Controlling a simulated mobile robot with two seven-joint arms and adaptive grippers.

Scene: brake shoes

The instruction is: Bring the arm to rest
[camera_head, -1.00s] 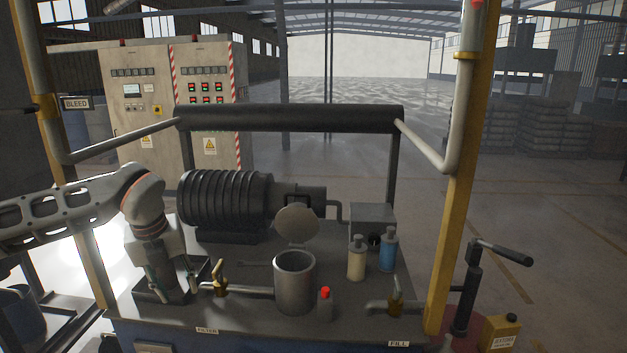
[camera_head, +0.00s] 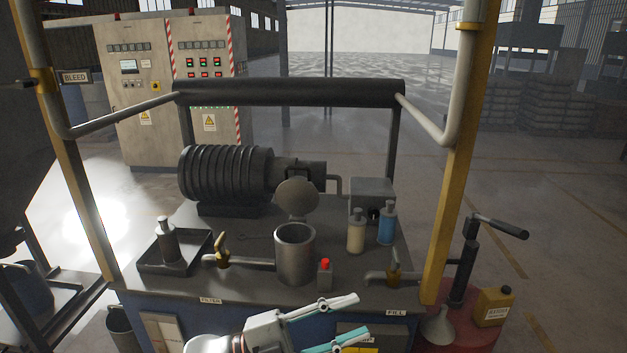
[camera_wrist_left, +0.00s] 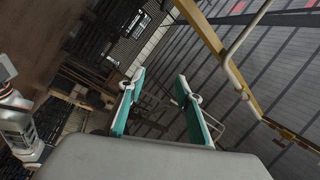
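My left gripper (camera_head: 342,322) is at the bottom middle of the head view, low in front of the machine cart. Its two white and teal fingers are spread apart with nothing between them. The left wrist view also shows the open fingers (camera_wrist_left: 160,100) with an empty gap. My right gripper does not show in the head view. A grey bottle (camera_head: 167,241) stands upright in the dark square tray (camera_head: 149,266) on the left of the cart top, apart from the gripper.
The cart top holds an open metal cylinder (camera_head: 294,258), a red-capped bottle (camera_head: 325,275), a cream bottle (camera_head: 356,232), a blue bottle (camera_head: 387,224), and brass valves. Yellow posts (camera_head: 452,200) and a black padded bar (camera_head: 290,92) frame it. A yellow can (camera_head: 494,308) stands at right.

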